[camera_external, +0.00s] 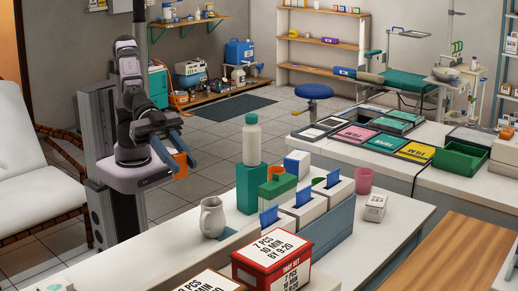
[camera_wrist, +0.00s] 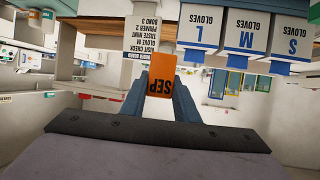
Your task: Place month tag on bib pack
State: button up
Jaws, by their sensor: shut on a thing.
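My gripper (camera_external: 181,153) is shut on an orange month tag (camera_external: 180,163) and holds it in the air left of the counter. In the wrist view the tag (camera_wrist: 159,81) shows upside down with the letters SEP, between the blue fingers of my gripper (camera_wrist: 159,92). I cannot tell for sure which thing is the bib pack; a small white printed pack (camera_external: 375,208) stands on the counter's right part, but its print is too small to read.
White glove boxes (camera_external: 304,208) with blue tabs stand on the counter, marked L, M and S in the wrist view. A white jug (camera_external: 212,217), teal block (camera_external: 251,187) with a bottle, red tray-set box (camera_external: 272,264) and pink cup (camera_external: 363,180) stand nearby.

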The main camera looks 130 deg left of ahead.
notch_tip(320, 180, up, 6)
jog(key=shift+f, duration=0.25)
jog(key=w+a+n+y+p, duration=0.1)
jog(key=w+a+n+y, duration=0.15)
jog(key=a, duration=0.65)
jog(key=w+a+n+y+p, duration=0.1)
jog(key=w+a+n+y, duration=0.15)
jog(key=a, duration=0.65)
jog(key=n+g+y+p, duration=0.5)
jog(key=n+g+y, duration=0.3)
jog(key=n+y, duration=0.2)
send_over(297, 155)
notch_tip(297, 155, down, 10)
jog(key=shift+f+b, duration=0.55)
jog(key=shift+f, duration=5.05)
jog(key=shift+f+n, duration=0.15)
jog(key=shift+n, duration=0.15)
